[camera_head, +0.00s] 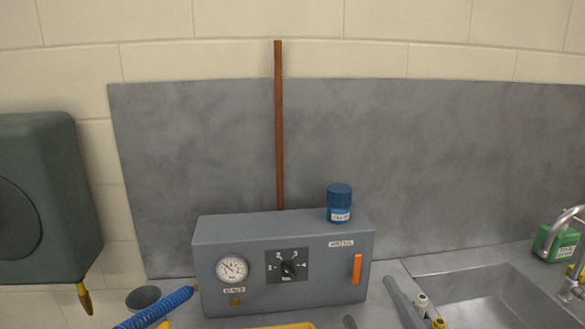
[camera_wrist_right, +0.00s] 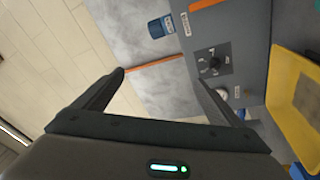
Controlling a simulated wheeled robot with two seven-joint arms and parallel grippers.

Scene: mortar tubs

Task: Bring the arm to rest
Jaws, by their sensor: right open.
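My right gripper (camera_wrist_right: 160,76) shows in the right wrist view with its two dark fingers spread wide and nothing between them. In the head view its fingertips (camera_head: 370,300) come in at the bottom edge, in front of the lower right of the grey box. The rest of that arm is out of the head view. My left gripper is in neither view.
The grey control box (camera_head: 215,290) has a gauge, a dial and an orange handle (camera_head: 357,268). A blue jar (camera_head: 339,203) stands on it. A copper pipe (camera_head: 279,130) rises behind. A sink (camera_head: 485,300) and green bottle (camera_head: 556,243) are right. A yellow tray (camera_wrist_right: 281,75) lies near.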

